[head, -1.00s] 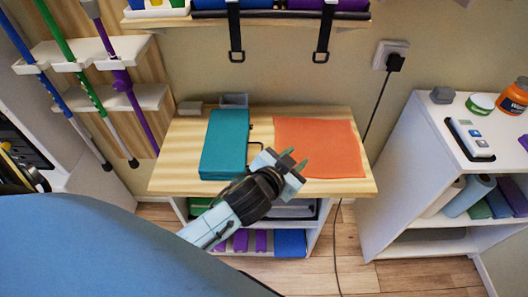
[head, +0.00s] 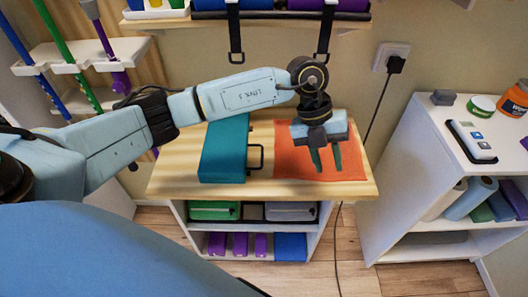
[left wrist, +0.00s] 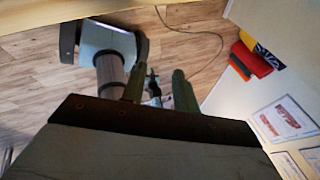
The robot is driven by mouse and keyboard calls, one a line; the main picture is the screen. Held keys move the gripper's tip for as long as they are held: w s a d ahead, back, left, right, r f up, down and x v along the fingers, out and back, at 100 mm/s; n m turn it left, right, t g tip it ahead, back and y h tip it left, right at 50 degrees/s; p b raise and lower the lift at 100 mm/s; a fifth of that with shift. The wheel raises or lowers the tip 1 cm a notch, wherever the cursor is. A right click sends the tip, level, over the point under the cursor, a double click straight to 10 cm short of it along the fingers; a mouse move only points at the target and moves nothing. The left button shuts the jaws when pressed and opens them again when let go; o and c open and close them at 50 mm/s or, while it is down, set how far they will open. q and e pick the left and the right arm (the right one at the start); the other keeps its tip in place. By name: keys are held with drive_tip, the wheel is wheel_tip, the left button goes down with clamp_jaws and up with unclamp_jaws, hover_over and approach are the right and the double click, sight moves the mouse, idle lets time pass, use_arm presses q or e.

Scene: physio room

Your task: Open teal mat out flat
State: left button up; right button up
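The teal mat (head: 223,148) lies as a thick folded block on the left half of the wooden table, with a black handle loop (head: 260,157) at its right side. My left gripper (head: 328,168) hangs fingers-down over the orange sheet, to the right of the teal mat and apart from it. Its two green fingers are spread with nothing between them. They also show in the left wrist view (left wrist: 158,72), where the teal mat does not appear. My left arm hides the mat's far end. My right gripper is not seen.
A flat orange sheet (head: 292,163) covers the table's right part. The pale wooden table (head: 180,178) has a bare strip along its front. A white shelf unit (head: 400,190) stands at right. A black cord (head: 378,115) hangs from the wall socket. Straps (head: 327,45) hang above.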

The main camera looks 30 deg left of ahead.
use_arm(q)
drive_tip(key=w+a+r+n+y, duration=0.1)
drive_tip(key=w+a+r+y, duration=0.1)
drive_tip(key=a+y, duration=0.35)
drive_tip(key=w+a+r+n+y, duration=0.1)
drive_tip(key=a+n+y, duration=0.1)
drive_tip(key=a, duration=0.7)
drive_tip(key=b, duration=0.1)
approach(262, 158)
drive_tip(key=x, duration=0.6)
drive_tip(key=shift+a+f, duration=0.2)
drive_tip(key=shift+f, duration=0.55)
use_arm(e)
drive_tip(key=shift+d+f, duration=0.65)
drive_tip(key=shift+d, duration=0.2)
use_arm(q)
drive_tip(key=shift+c, duration=0.4)
clamp_jaws()
